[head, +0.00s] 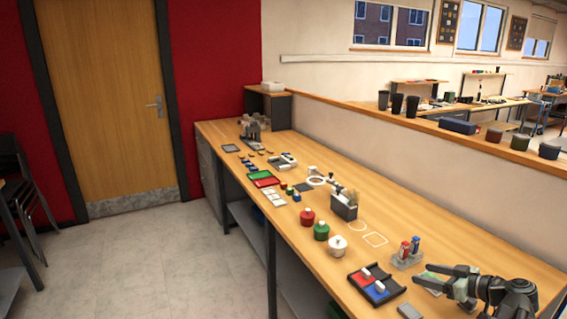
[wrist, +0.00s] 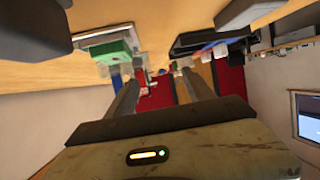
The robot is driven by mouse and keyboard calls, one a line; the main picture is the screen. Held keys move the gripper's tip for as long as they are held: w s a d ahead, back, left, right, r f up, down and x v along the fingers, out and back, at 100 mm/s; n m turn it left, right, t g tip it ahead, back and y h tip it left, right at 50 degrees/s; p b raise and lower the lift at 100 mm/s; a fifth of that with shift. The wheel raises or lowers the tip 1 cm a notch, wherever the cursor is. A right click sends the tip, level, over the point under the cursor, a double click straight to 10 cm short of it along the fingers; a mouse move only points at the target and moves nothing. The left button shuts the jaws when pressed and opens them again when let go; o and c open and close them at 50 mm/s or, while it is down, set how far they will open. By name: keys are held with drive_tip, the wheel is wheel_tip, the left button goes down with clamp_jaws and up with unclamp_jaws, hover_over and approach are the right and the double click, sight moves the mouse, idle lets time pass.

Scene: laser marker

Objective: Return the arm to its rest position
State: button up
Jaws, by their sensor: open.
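My gripper (head: 434,283) is at the lower right of the head view, over the near end of the wooden bench (head: 340,255). It is open, with its fingers pointing left. In the wrist view my gripper (wrist: 160,82) shows two separated fingers with nothing held between them. The wrist view is tilted and looks along the bench. My arm bends at the lower right corner of the head view, and part of it is cut off by the frame edge.
A black tray (head: 361,275) with red and blue sections lies left of my gripper. A stand (head: 405,261) with red and blue upright items is behind it. Red (head: 307,218) and green (head: 321,232) pots and a white pot (head: 337,246) stand farther along. A low wall (head: 420,170) borders the bench.

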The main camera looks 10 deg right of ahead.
drive_tip(key=w+a+n, duration=0.1)
drive_tip(key=w+a, duration=0.1)
drive_tip(key=a, duration=0.2)
drive_tip(key=w+a+r+g+y+p, duration=0.1)
drive_tip(key=w+a, duration=0.2)
drive_tip(key=a, duration=0.1)
drive_tip(key=w+a+n+g+y, duration=0.1)
drive_tip(key=w+a, duration=0.1)
drive_tip(key=a, duration=0.2)
drive_tip(key=shift+w+a+r+n, duration=0.1)
drive_tip(key=shift+w+r+n, duration=0.15)
drive_tip(key=shift+n, duration=0.05)
drive_tip(key=w+a+f+n+g+y+p, duration=0.1)
drive_tip(key=w+a+n+g+p, duration=0.1)
drive_tip(key=a, duration=0.7)
drive_tip(key=w+a+f+n+g+p, duration=0.1)
drive_tip(key=w+a+g, duration=0.1)
drive_tip(key=a, duration=0.7)
drive_tip(key=s+a+f+g+h+p, duration=0.1)
drive_tip(key=s+a+f+g, duration=0.15)
drive_tip(key=a, duration=0.55)
drive_tip(key=s+a+f+g+h+p, duration=0.1)
drive_tip(key=a+g+h+p, duration=0.15)
drive_tip(key=a, duration=0.55)
drive_tip(key=s+d+f+m+g+h, duration=0.1)
drive_tip(key=s+d+f+m+h, duration=0.2)
drive_tip(key=m, duration=0.7)
drive_tip(key=d+h, duration=0.2)
drive_tip(key=shift+s+d+g, duration=0.3)
drive_tip(key=shift+d, duration=0.05)
